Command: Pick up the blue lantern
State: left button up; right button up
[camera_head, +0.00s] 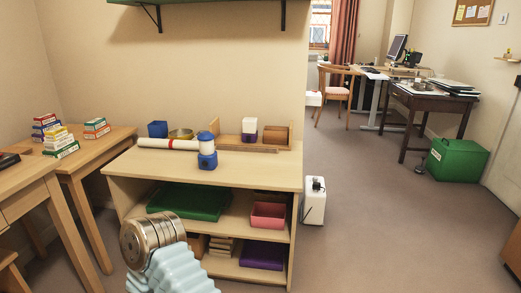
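A small lantern-like object with a blue base and a white, rounded upper part (207,151) stands upright near the front edge of the wooden shelf unit's top (250,176). It looks like the blue lantern. A white piece with a dark blue-purple base (249,131) stands farther back, to its right. A light blue ribbed sleeve with a metal cylinder end, part of my own arm, shows at the bottom, in front of the shelf unit. Neither gripper's fingers are in view.
A white roll (168,144) lies left of the lantern, with a blue cup (157,129) and brass bowl (181,134) behind. A wooden rack (232,140) stands at the back. A green wall shelf (210,14) hangs above. Open floor (365,200) lies to the right.

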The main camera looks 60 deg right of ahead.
aim_at(207, 153)
jog(key=z, duration=1.75)
